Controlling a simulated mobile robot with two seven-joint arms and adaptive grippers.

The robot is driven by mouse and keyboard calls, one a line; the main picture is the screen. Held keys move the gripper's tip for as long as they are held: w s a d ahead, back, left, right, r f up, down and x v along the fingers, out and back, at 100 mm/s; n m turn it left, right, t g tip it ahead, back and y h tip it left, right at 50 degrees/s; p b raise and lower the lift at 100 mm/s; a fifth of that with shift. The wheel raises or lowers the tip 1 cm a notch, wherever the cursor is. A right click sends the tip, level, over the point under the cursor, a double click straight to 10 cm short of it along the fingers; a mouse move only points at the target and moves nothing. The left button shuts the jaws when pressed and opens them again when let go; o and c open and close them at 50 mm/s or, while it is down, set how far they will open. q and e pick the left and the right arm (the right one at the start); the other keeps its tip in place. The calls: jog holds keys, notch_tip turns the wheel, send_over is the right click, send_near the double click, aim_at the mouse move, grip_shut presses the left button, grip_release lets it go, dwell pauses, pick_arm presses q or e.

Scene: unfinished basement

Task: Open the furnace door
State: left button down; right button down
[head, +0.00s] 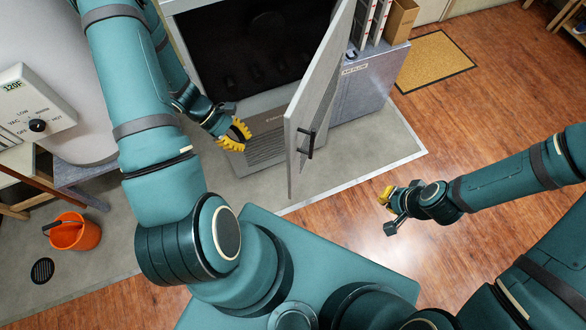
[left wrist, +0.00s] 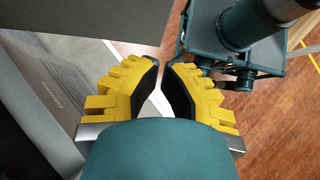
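The furnace (head: 250,55) stands at the top of the head view with its dark inside exposed. Its grey door (head: 318,105) is swung out to the right and stands wide open. The black door handle (head: 308,145) is on the door's outer face. My left gripper (head: 238,135) is in front of the furnace's lower louvred panel, left of the door and apart from the handle. In the left wrist view its yellow fingers (left wrist: 164,66) have a narrow gap with nothing between them. My right gripper (head: 387,211) is right of the door, empty, with fingers apart.
A grey cabinet (head: 365,85) adjoins the furnace on the right. A water heater with a control box (head: 35,112) stands left. An orange bucket (head: 75,232) and a floor drain (head: 42,270) are lower left. Wood floor (head: 460,120) is clear to the right, with a yellow mat (head: 433,60).

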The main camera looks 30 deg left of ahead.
pick_arm(q)
jog(key=d+r+b+x, duration=0.1)
jog(key=d+r+x, duration=0.1)
jog(key=x, duration=1.1)
jog(key=shift+w, duration=0.15)
jog(key=shift+d, duration=0.1)
